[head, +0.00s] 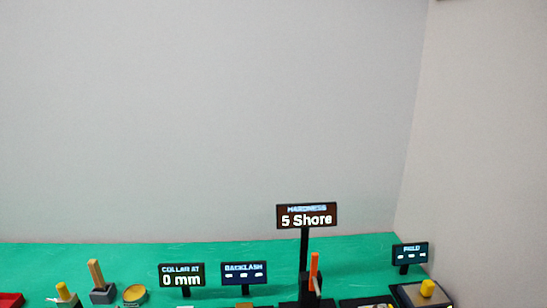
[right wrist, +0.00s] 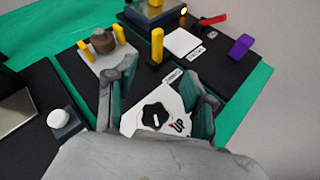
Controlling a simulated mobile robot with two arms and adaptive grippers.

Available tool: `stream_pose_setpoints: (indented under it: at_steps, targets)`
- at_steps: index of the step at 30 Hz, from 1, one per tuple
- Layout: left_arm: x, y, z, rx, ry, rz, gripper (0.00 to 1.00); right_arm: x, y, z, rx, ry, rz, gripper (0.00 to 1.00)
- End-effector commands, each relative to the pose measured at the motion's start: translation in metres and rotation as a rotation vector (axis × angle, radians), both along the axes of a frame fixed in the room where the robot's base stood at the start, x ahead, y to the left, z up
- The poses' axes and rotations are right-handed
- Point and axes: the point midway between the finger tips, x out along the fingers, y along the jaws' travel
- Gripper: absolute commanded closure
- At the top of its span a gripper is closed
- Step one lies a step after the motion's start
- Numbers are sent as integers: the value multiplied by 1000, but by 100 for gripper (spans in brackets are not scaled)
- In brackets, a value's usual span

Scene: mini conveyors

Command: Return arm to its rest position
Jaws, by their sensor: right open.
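My right gripper (right wrist: 166,88) shows in the right wrist view with its two grey fingers spread apart and nothing between them. Beyond and below the fingers is a white plate with a black knob (right wrist: 154,116) and a printed "UP" label. The gripper's body hides the lower part of this view. I cannot tell the exact gap between the fingers and the plate. Neither gripper nor arm shows in the head view, and my left gripper is in no frame.
A green bench (head: 360,252) carries signs "5 Shore" (head: 306,217), "0 mm" (head: 181,276), "BACKLASH" (head: 244,272) and "FIELD" (head: 410,254). An orange upright piece (head: 314,270) stands near the middle. Near the gripper are yellow posts (right wrist: 157,46), a white knob (right wrist: 59,119) and a purple piece (right wrist: 241,47).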

Motion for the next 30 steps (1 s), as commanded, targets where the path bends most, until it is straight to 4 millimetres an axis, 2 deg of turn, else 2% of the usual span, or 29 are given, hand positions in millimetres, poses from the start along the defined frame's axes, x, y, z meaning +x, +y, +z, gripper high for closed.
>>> stream_pose_setpoints:
  at_steps: [5, 11, 17, 21, 30]
  targets:
    - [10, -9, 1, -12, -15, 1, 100, -26, 4, -15, 227, -62, -109, 47]
    - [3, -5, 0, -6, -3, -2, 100, -66, 15, -35, 569, -146, -310, 47]
    - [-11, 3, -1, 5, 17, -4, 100, -130, 39, -53, 1038, -244, -696, 47]
    - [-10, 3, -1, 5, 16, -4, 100, -166, 56, -55, 1262, -287, -953, 47]
    - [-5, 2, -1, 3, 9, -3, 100, -217, 82, -50, 1510, -329, -1367, 47]
